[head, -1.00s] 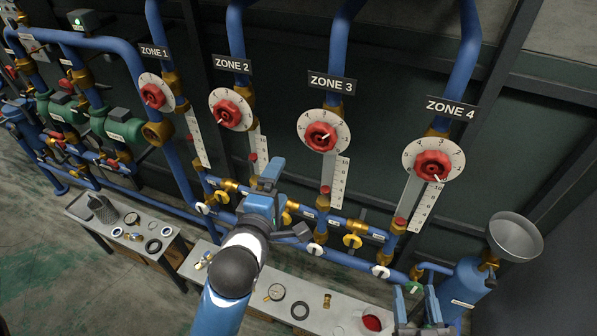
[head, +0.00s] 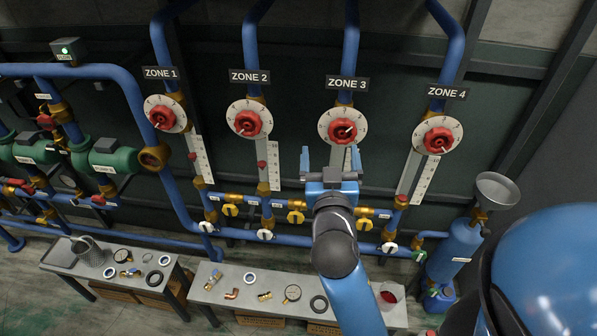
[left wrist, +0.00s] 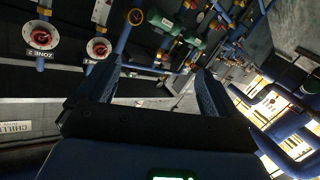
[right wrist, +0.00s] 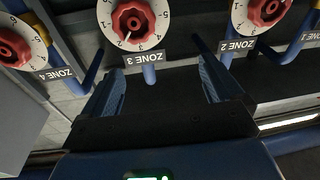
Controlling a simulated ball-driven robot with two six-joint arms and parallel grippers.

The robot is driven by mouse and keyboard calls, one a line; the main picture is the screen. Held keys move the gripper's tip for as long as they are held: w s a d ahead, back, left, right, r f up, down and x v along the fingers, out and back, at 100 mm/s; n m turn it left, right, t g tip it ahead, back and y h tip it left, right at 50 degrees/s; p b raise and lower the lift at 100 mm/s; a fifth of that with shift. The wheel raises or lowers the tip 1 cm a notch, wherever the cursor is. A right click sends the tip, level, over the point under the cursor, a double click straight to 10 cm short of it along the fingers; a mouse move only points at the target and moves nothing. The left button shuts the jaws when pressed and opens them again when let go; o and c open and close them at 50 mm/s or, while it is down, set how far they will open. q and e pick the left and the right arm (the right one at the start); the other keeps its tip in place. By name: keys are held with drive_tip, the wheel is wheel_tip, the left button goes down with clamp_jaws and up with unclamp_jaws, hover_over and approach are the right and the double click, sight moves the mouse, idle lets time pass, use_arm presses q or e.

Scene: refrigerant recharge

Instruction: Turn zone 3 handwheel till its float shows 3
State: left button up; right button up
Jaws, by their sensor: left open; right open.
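The zone 3 handwheel (head: 343,130) is a red knob with a white pointer line on a round white numbered dial (head: 327,115). It also shows upside down at the top of the right wrist view (right wrist: 133,18). The zone 3 scale (head: 347,158) below it is mostly covered by my right gripper (head: 331,163), and its float is hidden. My right gripper is open and empty, just below the dial in the head view. Its fingers (right wrist: 160,82) stand apart, not touching the wheel. My left gripper (left wrist: 152,88) is open and empty in its wrist view.
Similar wheels for zone 2 (head: 247,123) and zone 4 (head: 437,140) flank zone 3. Blue pipes with yellow-handled valves (head: 296,217) run below. A low bench (head: 225,300) with fittings stands beneath. A funnel (head: 497,190) tops a blue tank at right.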

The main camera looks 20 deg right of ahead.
sight(342, 135)
drive_tip(key=w+d, duration=0.1)
drive_tip(key=d, duration=0.1)
drive_tip(key=w+d+f+m+g, duration=0.1)
drive_tip(key=w+d, duration=0.1)
drive_tip(key=w+d+f+m, duration=0.1)
drive_tip(key=d, duration=0.1)
drive_tip(key=shift+w+f+g+h+p, duration=0.1)
drive_tip(key=shift+w+g+h+p, duration=0.3)
drive_tip(key=x, duration=0.2)
drive_tip(key=shift+w+d, duration=0.1)
drive_tip(key=shift+w, duration=0.25)
drive_tip(key=shift+f, duration=0.1)
drive_tip(key=c, duration=1)
use_arm(q)
drive_tip(key=shift+w+d+r+m+t+p, duration=0.1)
drive_tip(key=shift+r+m+t+p, duration=0.3)
drive_tip(key=shift+r+m, duration=0.65)
drive_tip(key=shift+w+d+r+m+t+p, duration=0.1)
drive_tip(key=shift+r+m+t+p, duration=0.25)
drive_tip(key=shift+r+m, duration=0.7)
use_arm(e)
drive_tip(key=shift+n, duration=0.6)
drive_tip(key=shift+c, duration=0.2)
use_arm(q)
drive_tip(key=shift+r+n, duration=0.3)
drive_tip(key=shift+r, duration=0.1)
drive_tip(key=shift+r+p, duration=0.35)
use_arm(e)
drive_tip(key=shift+n, duration=0.7)
